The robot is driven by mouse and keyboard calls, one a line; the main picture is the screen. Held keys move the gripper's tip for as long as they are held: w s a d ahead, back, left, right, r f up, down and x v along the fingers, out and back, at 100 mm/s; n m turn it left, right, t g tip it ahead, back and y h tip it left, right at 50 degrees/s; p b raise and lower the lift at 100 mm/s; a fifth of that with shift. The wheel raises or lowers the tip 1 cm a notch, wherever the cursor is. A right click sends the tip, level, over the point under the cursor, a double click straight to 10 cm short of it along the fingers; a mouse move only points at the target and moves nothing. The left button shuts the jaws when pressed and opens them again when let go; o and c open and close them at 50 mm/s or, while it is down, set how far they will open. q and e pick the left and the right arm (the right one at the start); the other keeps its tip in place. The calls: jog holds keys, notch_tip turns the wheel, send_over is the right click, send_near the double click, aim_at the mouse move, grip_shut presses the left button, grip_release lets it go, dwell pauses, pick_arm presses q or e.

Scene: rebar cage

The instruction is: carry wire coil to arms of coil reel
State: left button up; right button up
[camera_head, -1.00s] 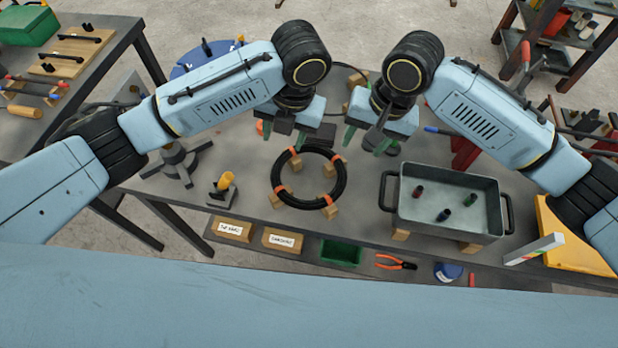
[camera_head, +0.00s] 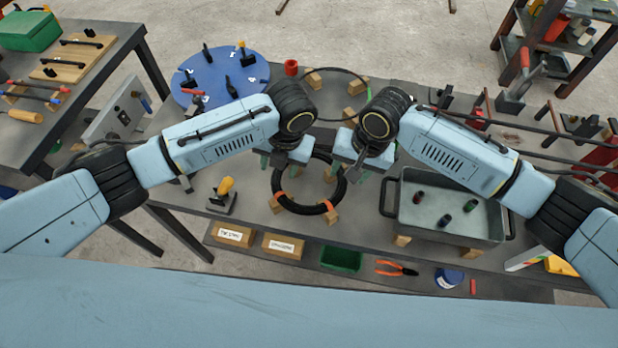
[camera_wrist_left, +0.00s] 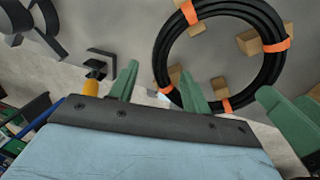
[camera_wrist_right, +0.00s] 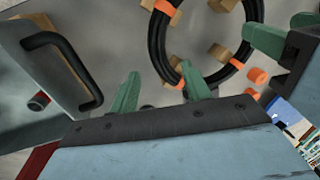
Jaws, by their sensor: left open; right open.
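The wire coil (camera_head: 341,188) is a black ring with orange bands. It lies on several wooden blocks near the middle of the bench and shows in the left wrist view (camera_wrist_left: 162,50) and the right wrist view (camera_wrist_right: 157,40). My left gripper (camera_head: 280,164) is open and empty at the coil's far left side. My right gripper (camera_head: 349,168) is open and empty at its far right side. Neither holds the coil; contact cannot be told. A grey part (camera_head: 186,183), perhaps of the coil reel, shows below my left forearm, which hides most of it.
A grey tray (camera_head: 400,222) with several small spools stands right of the coil. A yellow-handled tool (camera_head: 224,188) stands to the left. A blue disc (camera_head: 222,75) with black uprights and a red cup (camera_head: 291,67) are behind. Labelled boxes (camera_head: 234,235) sit on the lower shelf.

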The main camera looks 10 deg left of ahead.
aim_at(277, 175)
pick_arm(q)
jog(key=shift+a+f, duration=0.2)
jog(key=shift+f, duration=0.8)
jog(key=shift+a+f, duration=0.2)
jog(key=shift+f, duration=0.8)
pick_arm(e)
jog(key=shift+a+f, duration=0.2)
jog(key=shift+f, duration=0.8)
jog(key=shift+a+f, duration=0.2)
jog(key=shift+f, duration=0.8)
pick_arm(q)
grip_shut()
pick_arm(e)
grip_shut()
pick_arm(q)
jog(key=shift+w, duration=0.1)
pick_arm(e)
jog(key=shift+w, duration=0.15)
